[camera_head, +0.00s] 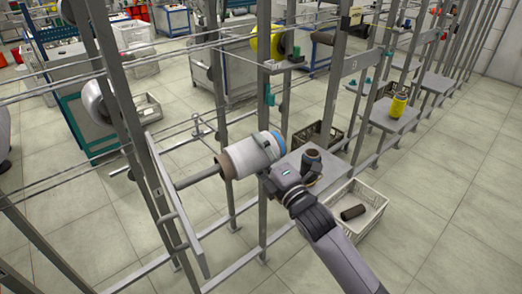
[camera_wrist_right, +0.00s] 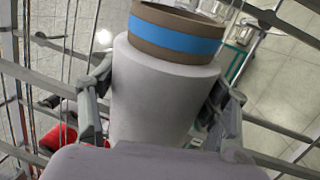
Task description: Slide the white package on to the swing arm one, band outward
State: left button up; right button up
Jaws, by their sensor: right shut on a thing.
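The white package (camera_head: 245,156) is held level beside the grey frame in the head view. Its blue band (camera_head: 277,142) is at the right end, and its brown core end faces left toward a grey rod, the swing arm (camera_head: 198,178). The rod meets the core end in the picture; how far it is inside is hidden. My right gripper (camera_head: 266,150) is shut around the package. In the right wrist view, the package (camera_wrist_right: 160,95) sits between both fingers, with the blue band (camera_wrist_right: 176,38) on the brown core at the top. My left gripper is not in view.
Grey uprights (camera_head: 263,120) and thin rails stand close around the package. A small grey shelf (camera_head: 330,170) with a dark brown bobbin (camera_head: 311,158) is to its right. A white crate (camera_head: 372,222) holds a brown tube (camera_head: 353,212). A yellow package (camera_head: 398,105) stands farther right.

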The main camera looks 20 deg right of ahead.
aim_at(228, 180)
jog(key=shift+s+a+f, duration=0.1)
jog(key=shift+s+a, duration=0.1)
jog(key=shift+a, duration=0.7)
jog(key=shift+s+a, duration=0.15)
jog(key=shift+a, duration=0.8)
jog(key=shift+s+a+f, duration=0.1)
jog(key=shift+s+a, duration=0.1)
jog(key=shift+a, duration=0.7)
jog(key=shift+s+a+f, duration=0.1)
jog(key=shift+s+a, duration=0.1)
jog(key=shift+a, duration=0.95)
jog(key=shift+s+a+f, duration=0.1)
jog(key=shift+s+a, duration=0.1)
jog(key=shift+a, duration=0.9)
jog(key=shift+d+f, duration=0.1)
jog(key=shift+f, duration=0.35)
jog(key=o, duration=1.4)
jog(key=shift+s+f, duration=0.1)
